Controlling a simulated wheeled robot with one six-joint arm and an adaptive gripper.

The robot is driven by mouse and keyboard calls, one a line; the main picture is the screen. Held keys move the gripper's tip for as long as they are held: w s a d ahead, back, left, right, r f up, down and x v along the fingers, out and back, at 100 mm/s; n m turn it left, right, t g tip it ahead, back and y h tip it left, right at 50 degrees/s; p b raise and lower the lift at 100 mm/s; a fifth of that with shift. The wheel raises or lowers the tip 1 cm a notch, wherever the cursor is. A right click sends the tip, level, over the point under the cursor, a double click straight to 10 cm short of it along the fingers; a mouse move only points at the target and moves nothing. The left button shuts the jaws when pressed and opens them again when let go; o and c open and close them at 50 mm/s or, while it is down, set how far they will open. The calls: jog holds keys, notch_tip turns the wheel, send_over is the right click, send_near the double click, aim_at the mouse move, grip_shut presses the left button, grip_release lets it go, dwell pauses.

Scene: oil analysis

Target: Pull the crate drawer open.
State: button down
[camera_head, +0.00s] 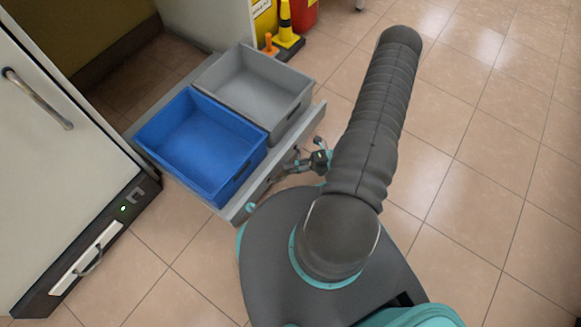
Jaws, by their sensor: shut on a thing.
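The crate drawer (238,208) stands out over the tiled floor at the centre left, as a grey frame with a blue crate (205,147) and a grey crate (262,88) side by side in it. Both crates look empty. My gripper (292,168), grey and teal, is at the drawer's front edge and is shut on the drawer handle (273,182). My arm partly hides the gripper, and the exact finger contact is small in the picture.
A white cabinet (50,150) with a metal handle stands at the left, close to the drawer's side. A yellow-and-black object (287,28) and a red bin (304,14) are behind the drawer. The tiled floor at the right is clear.

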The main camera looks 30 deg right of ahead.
jog(key=c, duration=1.2)
grip_release()
jog(key=v, duration=1.2)
